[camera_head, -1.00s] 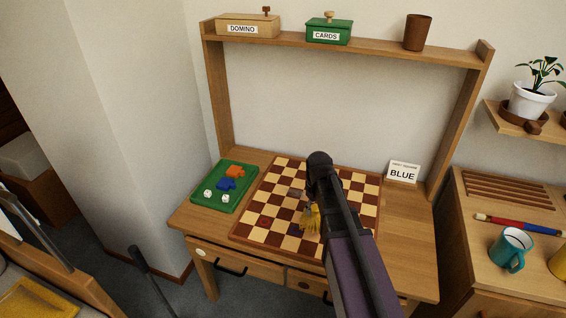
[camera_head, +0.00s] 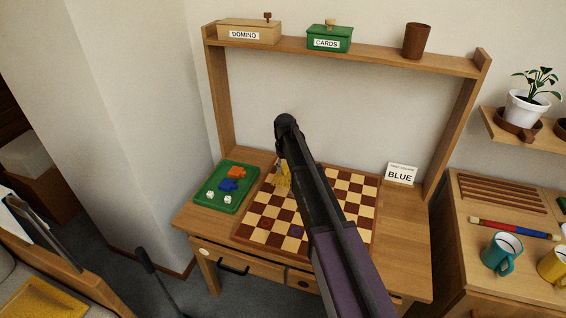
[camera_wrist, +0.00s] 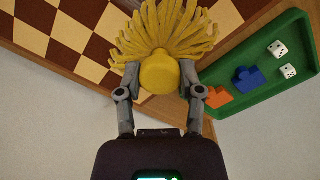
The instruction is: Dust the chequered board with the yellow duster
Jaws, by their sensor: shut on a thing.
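The chequered board (camera_head: 268,222) lies on the desk, its squares brown and cream; part of it is hidden behind my arm. In the wrist view the board (camera_wrist: 72,38) fills the upper left. The yellow duster (camera_head: 282,180) is over the board's far left part, near its left edge. In the wrist view the duster (camera_wrist: 160,40) has its strands spread and its round yellow end between my fingers. My gripper (camera_wrist: 158,78) is shut on it. Whether the strands touch the board is hard to tell. A small blue mark (camera_head: 296,231) shows on the board's near part.
A green tray (camera_head: 212,204) with orange and blue pieces and two white dice stands close left of the board. A BLUE sign (camera_head: 400,174) stands at the back right. The shelf (camera_head: 370,52) above holds boxes and a brown cup. Mugs stand further right.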

